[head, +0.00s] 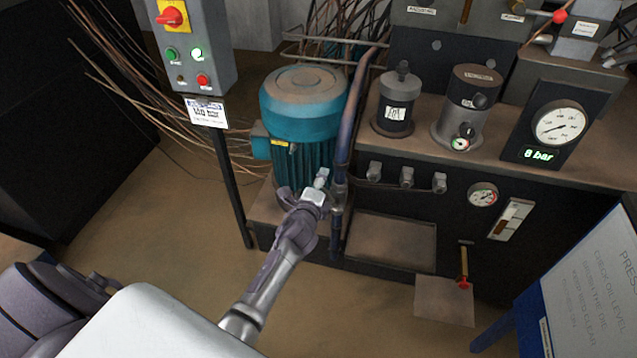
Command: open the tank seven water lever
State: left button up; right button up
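No lever with a readable tank seven or water label shows. A small yellow lever with a red end (464,268) hangs low on the front of the dark machine, above a flat plate. My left gripper (313,192) is in front of the teal motor (302,105), beside an upright dark pipe (346,140). A small pale fitting (321,178) shows right at its fingertips. I cannot tell whether the fingers touch or hold it, or whether they are open. My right gripper is not in view.
A grey control box (190,45) with a red-yellow switch stands on a post at the left. A gauge panel (553,125) reads 8 bar. A blue-framed sign board (590,290) stands at the lower right. Loose cables hang behind. Brown floor (170,220) is clear at left.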

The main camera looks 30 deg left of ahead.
pick_arm(q)
jog(key=shift+s+f, duration=0.1)
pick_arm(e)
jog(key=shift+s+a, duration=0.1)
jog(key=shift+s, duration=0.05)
pick_arm(q)
jog(key=shift+s, duration=0.3)
jog(key=v, duration=1.1)
jog(key=shift+d, duration=0.2)
jog(key=shift+s, duration=0.1)
